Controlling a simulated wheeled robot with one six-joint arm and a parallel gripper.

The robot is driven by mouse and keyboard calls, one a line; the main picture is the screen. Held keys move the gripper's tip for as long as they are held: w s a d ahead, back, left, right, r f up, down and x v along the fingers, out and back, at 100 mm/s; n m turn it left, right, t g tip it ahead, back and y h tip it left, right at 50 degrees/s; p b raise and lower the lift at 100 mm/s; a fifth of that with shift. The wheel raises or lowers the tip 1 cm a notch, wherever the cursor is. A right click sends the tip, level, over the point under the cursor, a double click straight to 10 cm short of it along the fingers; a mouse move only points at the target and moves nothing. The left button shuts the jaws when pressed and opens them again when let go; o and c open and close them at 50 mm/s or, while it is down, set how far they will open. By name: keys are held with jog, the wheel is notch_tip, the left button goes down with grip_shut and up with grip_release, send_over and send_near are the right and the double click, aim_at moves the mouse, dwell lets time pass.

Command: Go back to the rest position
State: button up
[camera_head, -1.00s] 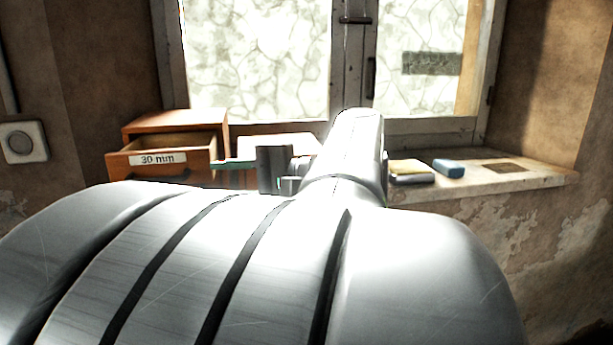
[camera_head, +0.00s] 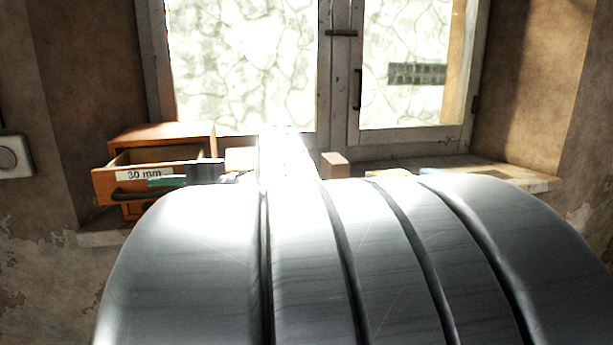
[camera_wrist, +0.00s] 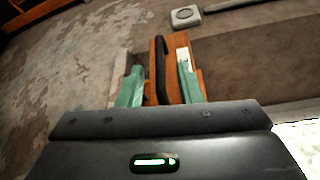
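The wooden drawer (camera_head: 103,187) labelled "30 mm" stands pulled out of its small cabinet (camera_head: 165,133) on the window sill at left. Its dark bar handle (camera_head: 128,194) is on the front. My gripper (camera_head: 165,181) is at the drawer front, beside the handle. In the wrist view my gripper (camera_wrist: 160,75) has its two green fingers apart, with the dark handle (camera_wrist: 161,70) showing between them. I cannot tell whether either finger touches the handle or drawer. Nothing is seen held. My pale arm hides much of the head view.
A brown block (camera_head: 335,165) stands on the sill right of my arm. The sill (camera_head: 535,180) is bare at far right. A window (camera_head: 340,75) rises behind, and a wall switch (camera_head: 12,157) is at left.

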jog(key=shift+w+a+f, duration=0.1)
jog(key=shift+w+a, duration=0.05)
jog(key=shift+a, duration=0.95)
jog(key=shift+w+a+f, duration=0.1)
jog(key=shift+w+a, duration=0.05)
jog(key=shift+a, duration=0.9)
